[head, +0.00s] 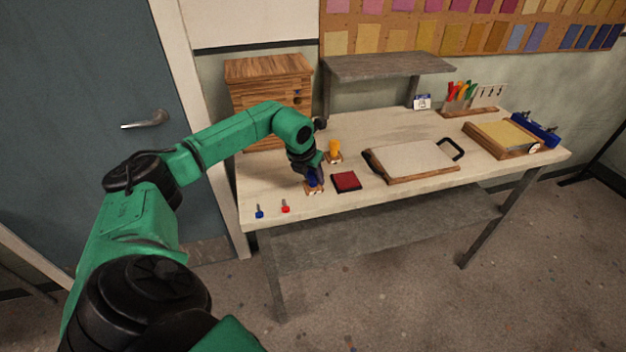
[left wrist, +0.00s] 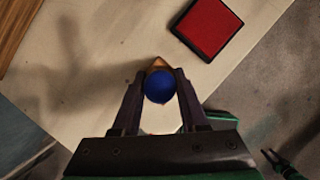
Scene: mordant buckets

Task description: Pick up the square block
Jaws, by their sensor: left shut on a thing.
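A block with a round blue knob and a pale wooden base (head: 314,190) stands near the front edge of the table. My left gripper (head: 313,180) comes down on it from above and is shut on its blue knob. In the left wrist view the blue knob (left wrist: 159,86) sits between the two fingers (left wrist: 158,92), with a bit of wooden base showing past it. Another block with a yellow knob (head: 334,150) stands just behind. The fingers hide most of the held block, so I cannot tell its base shape or whether it is off the table.
A red square pad (head: 346,181) lies right of the held block, also in the left wrist view (left wrist: 209,27). A board with a black handle (head: 415,160) is further right. Small blue (head: 259,212) and red (head: 285,206) pieces lie front left. A wooden cabinet (head: 268,82) stands behind.

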